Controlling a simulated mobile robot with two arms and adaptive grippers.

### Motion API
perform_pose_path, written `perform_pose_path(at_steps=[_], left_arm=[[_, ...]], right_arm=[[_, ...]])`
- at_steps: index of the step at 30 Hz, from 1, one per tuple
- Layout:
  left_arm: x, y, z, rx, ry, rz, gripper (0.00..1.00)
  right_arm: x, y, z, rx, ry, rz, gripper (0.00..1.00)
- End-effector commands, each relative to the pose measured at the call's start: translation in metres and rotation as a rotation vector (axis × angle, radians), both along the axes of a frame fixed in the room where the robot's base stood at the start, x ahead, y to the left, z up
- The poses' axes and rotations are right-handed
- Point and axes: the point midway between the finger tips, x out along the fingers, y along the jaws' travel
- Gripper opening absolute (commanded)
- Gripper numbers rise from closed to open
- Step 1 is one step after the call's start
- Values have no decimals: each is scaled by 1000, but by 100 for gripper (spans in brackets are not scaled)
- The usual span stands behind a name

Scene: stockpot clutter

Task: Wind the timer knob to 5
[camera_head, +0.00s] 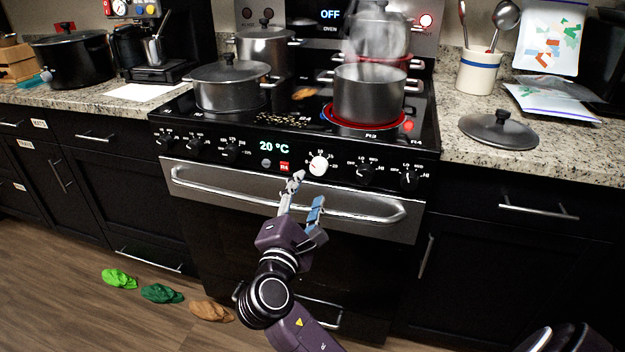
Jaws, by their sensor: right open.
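The white timer knob (318,165) sits on the stove's front control panel, between the "20 °C" display and the right black knobs. Small marks surround it, too small to read. My right gripper (306,188) is open and empty just below the knob, in front of the oven handle. One finger reaches up toward the knob's lower left; the other, with a blue part, is lower and to the right. I cannot tell whether the upper fingertip touches the panel. My left gripper is not in view.
The oven handle (230,197) runs behind my gripper. Black knobs (365,174) flank the timer. An open steaming pot (368,95) stands on a glowing red burner, a lidded pot (230,88) at left. A loose lid (498,130) lies on the right counter. Crumpled cloths (162,293) lie on the floor.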

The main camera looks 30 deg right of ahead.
Motion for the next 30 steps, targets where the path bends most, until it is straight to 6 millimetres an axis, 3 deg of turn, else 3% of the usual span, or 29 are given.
perform_pose_path(at_steps=[3, 9, 26, 30], left_arm=[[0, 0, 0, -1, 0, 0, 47], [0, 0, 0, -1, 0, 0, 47], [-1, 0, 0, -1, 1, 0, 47], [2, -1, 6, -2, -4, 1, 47]], right_arm=[[-15, 17, -2, 2, 1, 2, 46], [-30, 32, -2, 1, 1, -1, 46], [-33, 35, -2, 0, 0, 0, 46], [-36, 31, -17, 56, 4, 5, 46]])
